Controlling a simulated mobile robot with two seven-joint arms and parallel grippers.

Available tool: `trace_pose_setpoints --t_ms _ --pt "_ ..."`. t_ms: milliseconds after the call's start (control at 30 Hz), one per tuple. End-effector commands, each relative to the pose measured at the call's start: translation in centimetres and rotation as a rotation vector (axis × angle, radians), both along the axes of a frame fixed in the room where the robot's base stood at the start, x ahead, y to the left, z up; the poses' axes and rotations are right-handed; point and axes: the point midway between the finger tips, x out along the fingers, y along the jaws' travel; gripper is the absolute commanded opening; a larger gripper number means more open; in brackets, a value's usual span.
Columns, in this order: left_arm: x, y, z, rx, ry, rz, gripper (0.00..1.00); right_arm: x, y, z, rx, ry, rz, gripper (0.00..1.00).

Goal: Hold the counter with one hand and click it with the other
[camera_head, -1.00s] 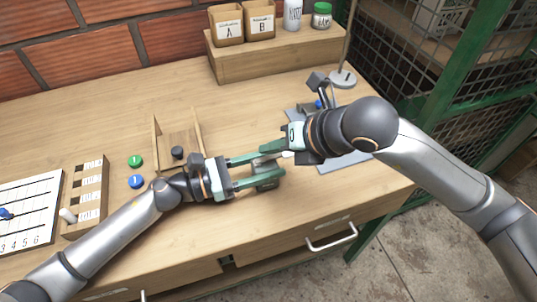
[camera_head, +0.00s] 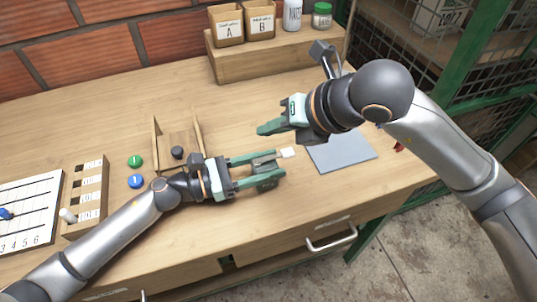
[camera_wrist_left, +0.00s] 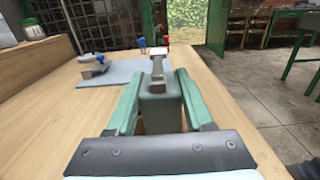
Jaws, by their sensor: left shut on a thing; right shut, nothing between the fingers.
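My left gripper (camera_head: 270,168) is shut on the counter, a small dark grey body (camera_head: 263,168) between its green fingers, held above the table. A pale tab (camera_head: 288,153) shows at its far end. In the left wrist view the counter (camera_wrist_left: 160,108) stands between the fingers, with a narrow grey piece pointing away from me. My right gripper (camera_head: 262,129) is shut and empty. It is above the counter in the head view and apart from it. The counter's display cannot be made out.
A grey mat (camera_head: 345,157) lies right of the counter; a grey part with blue (camera_wrist_left: 93,64) is on it in the wrist view. A wooden shelf (camera_head: 275,58) with boxes and jars stands at the back.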

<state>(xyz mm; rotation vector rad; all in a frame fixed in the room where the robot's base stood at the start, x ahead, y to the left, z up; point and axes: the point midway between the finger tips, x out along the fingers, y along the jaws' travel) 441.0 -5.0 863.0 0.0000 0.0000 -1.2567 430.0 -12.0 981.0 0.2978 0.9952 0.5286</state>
Motion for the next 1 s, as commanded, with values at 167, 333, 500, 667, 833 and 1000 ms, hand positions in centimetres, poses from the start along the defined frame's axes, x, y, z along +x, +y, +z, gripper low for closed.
trace_pose_setpoints --t_ms 167,333,500,667,833,1000 --pt "0.01 0.01 -0.01 0.000 0.000 0.000 0.00 0.01 -0.01 -0.02 0.000 0.000 0.000 0.00" --pt "0.01 0.01 -0.01 0.000 0.000 0.000 0.53 0.02 -0.02 -0.03 -0.001 0.000 -0.001 0.00" --pt "0.01 0.01 -0.01 0.000 0.000 0.000 0.72 0.02 -0.02 -0.03 -0.001 0.000 -0.001 0.00" --pt "0.01 0.01 -0.01 0.000 0.000 0.000 0.87 0.02 -0.02 -0.03 -0.001 0.000 -0.001 0.00" --pt "0.01 0.01 -0.01 0.000 0.000 0.000 0.87 0.02 -0.03 -0.04 -0.001 0.000 -0.001 0.00" --pt "-0.23 0.99 -0.08 0.001 0.001 0.003 0.87 0.02 -0.03 -0.04 -0.001 -0.001 -0.001 0.00"
